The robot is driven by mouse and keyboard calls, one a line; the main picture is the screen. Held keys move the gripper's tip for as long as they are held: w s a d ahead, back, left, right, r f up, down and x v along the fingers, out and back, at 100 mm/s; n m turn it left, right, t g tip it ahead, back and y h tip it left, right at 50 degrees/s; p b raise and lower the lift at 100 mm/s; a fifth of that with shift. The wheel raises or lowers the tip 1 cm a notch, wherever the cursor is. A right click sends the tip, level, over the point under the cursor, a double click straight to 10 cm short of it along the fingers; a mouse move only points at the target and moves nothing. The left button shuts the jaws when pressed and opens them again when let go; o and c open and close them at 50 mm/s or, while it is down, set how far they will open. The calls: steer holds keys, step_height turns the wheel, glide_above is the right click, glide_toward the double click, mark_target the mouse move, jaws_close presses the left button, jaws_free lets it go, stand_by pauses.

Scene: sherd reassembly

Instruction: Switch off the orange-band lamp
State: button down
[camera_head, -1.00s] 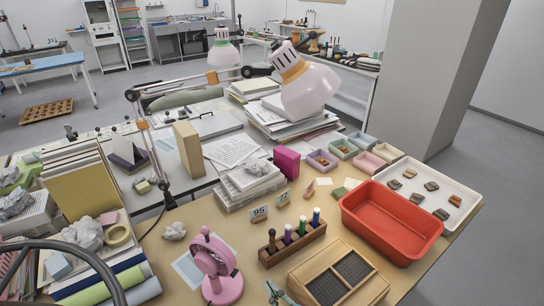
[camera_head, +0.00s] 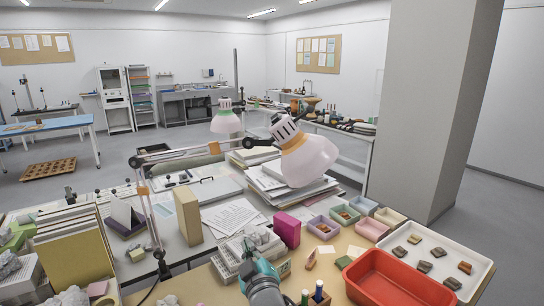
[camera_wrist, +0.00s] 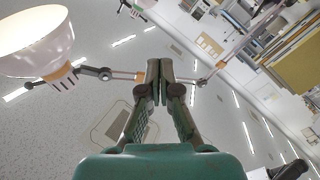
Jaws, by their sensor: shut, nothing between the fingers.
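The orange-band lamp (camera_head: 308,162) has a pale pinkish-white shade and an orange band at its neck, and hangs over paper stacks on its jointed arm. In the wrist view the lamp (camera_wrist: 34,46) is at upper left; its opening glows warm, so it looks lit. I cannot make out a switch. My teal gripper (camera_head: 247,246) is below and left of the shade in the head view, apart from it. In the wrist view my gripper (camera_wrist: 159,72) points upward, its fingers together and empty; the lamp's arm passes behind the fingertips.
A second lamp with a green band (camera_head: 225,121) stands farther back. A magenta box (camera_head: 287,229), paper stacks and small pastel trays (camera_head: 321,229) crowd the desk below. A red tub (camera_head: 395,280) and a white tray (camera_head: 470,258) are at right. A pillar stands behind them.

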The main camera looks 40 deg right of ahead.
steer(key=w+d+r+m+h, duration=0.1)
steer(key=d+r, duration=0.1)
steer(key=r, duration=0.8)
steer(key=w+d+r+h, duration=0.2)
steer(key=r, duration=0.8)
steer(key=w+d+r+m+g+h, duration=0.1)
steer(key=d+r, duration=0.2)
steer(key=r, duration=0.7)
steer(key=shift+w+r+m+h, duration=0.15)
steer(key=shift+r+m+h, duration=0.15)
steer(key=shift+h, duration=0.1)
glide_above(272, 126)
steer(key=a, duration=0.3)
steer(key=shift+d+f, duration=0.35)
steer(key=shift+d, duration=0.3)
steer(key=shift+d+f, duration=0.35)
steer(key=shift+d, duration=0.25)
steer(key=shift+d+f, duration=0.3)
steer(key=shift+f, duration=0.05)
